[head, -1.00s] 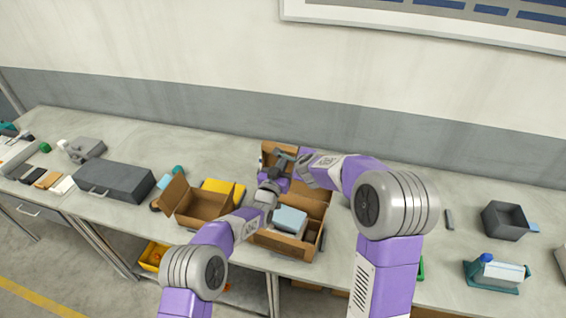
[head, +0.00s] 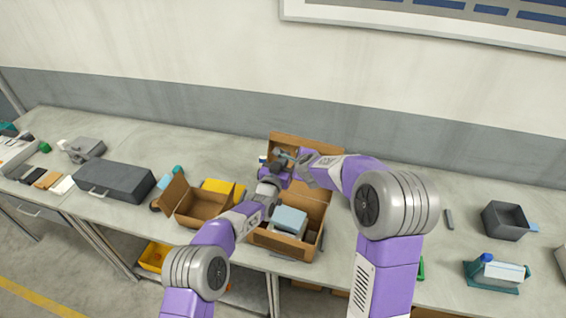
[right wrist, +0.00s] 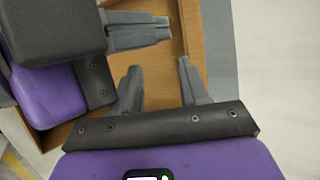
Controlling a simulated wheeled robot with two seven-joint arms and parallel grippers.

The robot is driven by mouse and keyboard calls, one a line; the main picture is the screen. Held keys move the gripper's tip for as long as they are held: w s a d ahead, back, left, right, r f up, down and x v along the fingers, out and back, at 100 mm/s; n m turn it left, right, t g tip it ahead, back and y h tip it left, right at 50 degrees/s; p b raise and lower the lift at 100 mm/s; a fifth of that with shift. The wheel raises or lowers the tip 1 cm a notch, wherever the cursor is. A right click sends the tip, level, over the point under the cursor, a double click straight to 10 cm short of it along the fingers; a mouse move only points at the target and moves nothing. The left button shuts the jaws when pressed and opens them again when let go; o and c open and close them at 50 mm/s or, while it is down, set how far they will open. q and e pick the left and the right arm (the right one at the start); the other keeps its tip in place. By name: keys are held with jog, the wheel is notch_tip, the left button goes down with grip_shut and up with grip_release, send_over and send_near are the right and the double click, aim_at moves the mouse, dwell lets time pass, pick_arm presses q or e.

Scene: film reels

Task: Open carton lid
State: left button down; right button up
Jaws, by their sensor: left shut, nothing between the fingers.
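The brown carton (head: 314,215) stands open near the bench's front edge with a light blue block (head: 290,219) inside. Its lid (head: 310,143) is raised at the back, behind my grippers. My left gripper (head: 281,156) is shut and empty in front of the lid; its closed fingers also show in the right wrist view (right wrist: 145,32). My right gripper (right wrist: 160,75) has its fingers apart over brown cardboard, with nothing seen held between them. In the head view my right arm covers part of the lid and carton.
A smaller open brown box (head: 200,208) and a yellow item (head: 222,187) lie left of the carton. A dark grey case (head: 115,181) is farther left. A grey bin (head: 504,221) and a blue-and-white bottle (head: 497,270) are at the right. The bench behind is clear.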

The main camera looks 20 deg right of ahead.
jog(key=shift+o, duration=0.6)
jog(key=shift+a, duration=0.15)
